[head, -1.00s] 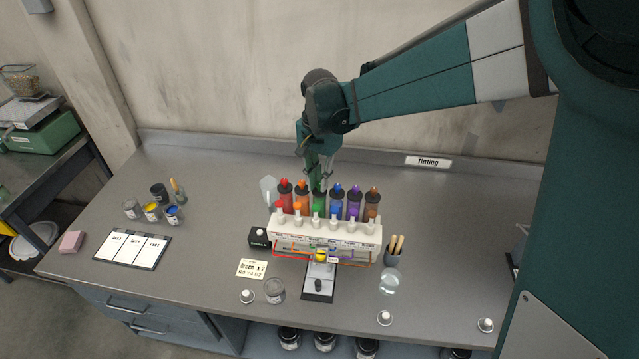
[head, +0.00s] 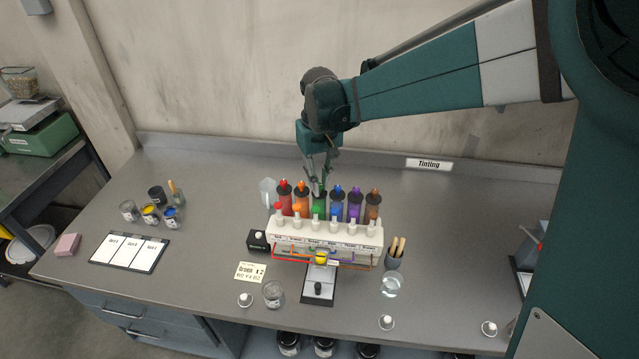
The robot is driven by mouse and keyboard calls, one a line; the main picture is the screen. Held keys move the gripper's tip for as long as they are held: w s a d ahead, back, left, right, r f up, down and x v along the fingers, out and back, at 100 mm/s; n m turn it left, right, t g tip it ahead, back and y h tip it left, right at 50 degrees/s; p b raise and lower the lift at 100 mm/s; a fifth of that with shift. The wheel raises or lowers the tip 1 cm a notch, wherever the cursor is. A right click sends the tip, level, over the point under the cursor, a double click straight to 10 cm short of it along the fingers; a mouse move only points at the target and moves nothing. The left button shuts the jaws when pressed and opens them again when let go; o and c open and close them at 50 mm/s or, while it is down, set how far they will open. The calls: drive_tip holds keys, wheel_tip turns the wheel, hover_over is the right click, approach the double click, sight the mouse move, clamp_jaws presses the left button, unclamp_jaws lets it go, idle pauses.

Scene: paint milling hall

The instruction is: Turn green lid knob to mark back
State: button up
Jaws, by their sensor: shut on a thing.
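The green canister (head: 319,208) stands third from the left in the row at the back of the white tinting dispenser (head: 352,236). My gripper (head: 318,188) points down over its top, and its fingers are shut on the green lid knob. The fingers hide most of the knob and lid, so I cannot tell which way its mark points. The canister stands upright between the orange and blue ones.
Red (head: 285,192), orange (head: 301,198), blue (head: 337,200), purple (head: 354,204) and brown (head: 372,206) canisters stand close on both sides. A cup with wooden sticks (head: 395,254) is at the right. The bench behind the row is clear.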

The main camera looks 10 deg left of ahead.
drive_tip(key=n, duration=0.7)
drive_tip(key=shift+b, duration=0.4)
drive_tip(key=n, duration=0.4)
drive_tip(key=shift+n, duration=1.9)
drive_tip(key=o, duration=0.9)
drive_tip(key=shift+r, duration=0.15)
drive_tip(key=shift+r, duration=5.9)
drive_tip(key=shift+d, duration=0.1)
